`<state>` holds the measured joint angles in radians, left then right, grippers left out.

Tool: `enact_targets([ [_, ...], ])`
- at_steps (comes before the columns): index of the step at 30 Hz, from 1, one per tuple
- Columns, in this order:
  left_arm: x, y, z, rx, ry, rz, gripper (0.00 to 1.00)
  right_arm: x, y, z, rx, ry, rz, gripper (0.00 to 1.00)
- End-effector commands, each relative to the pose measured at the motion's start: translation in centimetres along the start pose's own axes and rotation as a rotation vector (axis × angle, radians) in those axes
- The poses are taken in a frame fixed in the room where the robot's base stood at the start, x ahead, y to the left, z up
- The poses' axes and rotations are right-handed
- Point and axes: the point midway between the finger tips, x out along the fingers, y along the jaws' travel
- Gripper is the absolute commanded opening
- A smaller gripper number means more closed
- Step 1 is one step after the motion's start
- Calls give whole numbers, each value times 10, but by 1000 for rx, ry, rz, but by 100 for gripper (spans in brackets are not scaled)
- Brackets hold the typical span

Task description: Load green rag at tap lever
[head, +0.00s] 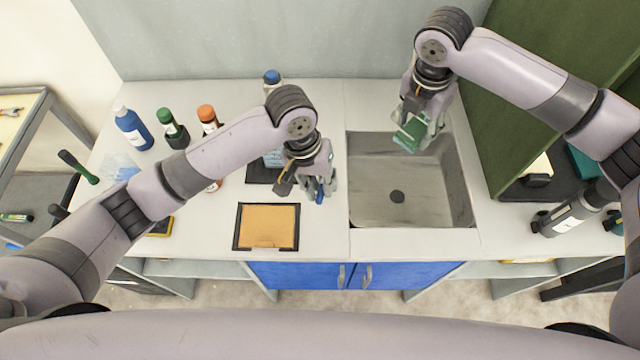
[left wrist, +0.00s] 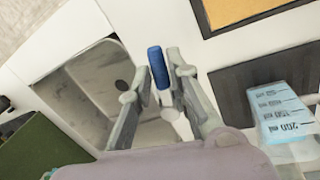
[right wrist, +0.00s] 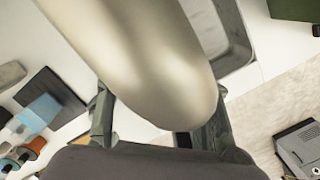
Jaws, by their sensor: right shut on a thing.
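The green rag (head: 411,131) is in my right gripper (head: 418,133), over the back part of the sink, and it looks flat with a pale edge. In the right wrist view a large smooth beige-grey rounded shape (right wrist: 140,50) fills the middle and hides what lies between the fingers; I cannot tell what it is. My left gripper (head: 320,188) is over the counter just left of the sink. Its fingers are apart on either side of a blue upright piece (left wrist: 158,68); I cannot tell whether they touch it. No tap lever can be clearly made out.
The grey sink (head: 362,212) is empty. An orange-brown board in a black frame (head: 267,227) lies in front of my left gripper. Blue (head: 132,130), green-capped (head: 173,130) and orange-capped (head: 207,119) bottles stand at the left. A dark green panel (head: 525,90) rises right of the sink.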

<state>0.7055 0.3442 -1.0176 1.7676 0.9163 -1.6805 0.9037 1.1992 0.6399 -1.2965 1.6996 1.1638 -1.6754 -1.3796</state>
Motion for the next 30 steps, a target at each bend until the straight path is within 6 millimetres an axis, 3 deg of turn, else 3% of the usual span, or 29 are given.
enact_targets([
  [8,0,0,0,-1,0,0,37,0,0,0,0,0,0,24],
  [19,-6,0,0,-1,1,1,37,0,0,0,0,0,0,24],
  [23,-24,0,-1,-1,4,1,37,0,0,0,0,0,0,24],
  [30,-76,1,-1,0,4,1,37,0,0,0,0,0,0,24],
])
